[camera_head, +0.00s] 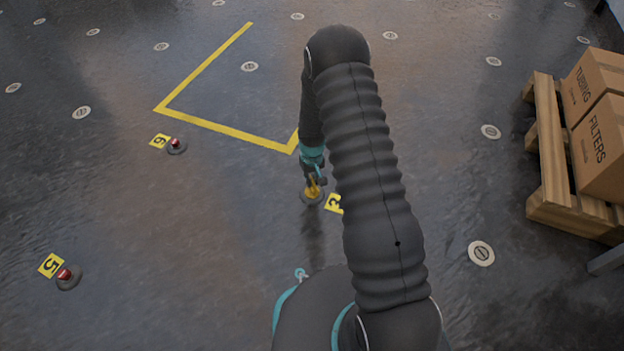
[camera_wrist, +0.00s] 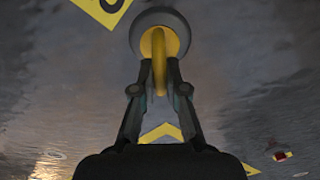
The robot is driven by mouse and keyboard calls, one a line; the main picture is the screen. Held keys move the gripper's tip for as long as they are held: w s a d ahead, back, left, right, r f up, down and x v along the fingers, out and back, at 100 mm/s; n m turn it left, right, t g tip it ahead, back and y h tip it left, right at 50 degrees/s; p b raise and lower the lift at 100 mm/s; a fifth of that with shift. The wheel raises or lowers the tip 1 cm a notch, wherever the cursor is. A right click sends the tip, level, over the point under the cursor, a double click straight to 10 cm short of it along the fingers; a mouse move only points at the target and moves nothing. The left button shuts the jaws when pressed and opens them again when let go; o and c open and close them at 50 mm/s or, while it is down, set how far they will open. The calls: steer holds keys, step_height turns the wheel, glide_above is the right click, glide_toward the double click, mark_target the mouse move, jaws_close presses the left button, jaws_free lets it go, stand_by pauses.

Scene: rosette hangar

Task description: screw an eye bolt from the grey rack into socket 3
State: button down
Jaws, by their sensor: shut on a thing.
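A yellow eye bolt (camera_head: 314,188) stands at socket 3 (camera_head: 305,198), beside the yellow tag marked 3 (camera_head: 334,204). In the wrist view the eye bolt (camera_wrist: 159,48) appears upright over the round grey socket (camera_wrist: 180,22), its ring pointing towards me. My gripper (camera_wrist: 160,72) is shut on the ring, one finger on each side. How deep the thread sits in the socket cannot be seen. The grey rack is not in view.
Red-topped sockets stand by tag 6 (camera_head: 159,141) and tag 5 (camera_head: 50,265). A yellow floor line (camera_head: 225,130) runs behind socket 3. A wooden pallet (camera_head: 550,150) with cardboard boxes (camera_head: 600,145) stands at the right. The floor around socket 3 is clear.

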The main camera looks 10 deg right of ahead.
steer(key=m, duration=0.6)
steer(key=shift+m, duration=0.3)
steer(key=m, duration=0.6)
steer(key=shift+f+m, duration=0.1)
steer(key=shift+m, duration=1.7)
steer(key=m, duration=0.3)
steer(key=shift+m, duration=0.4)
steer(key=m, duration=0.6)
steer(key=shift+f, duration=0.1)
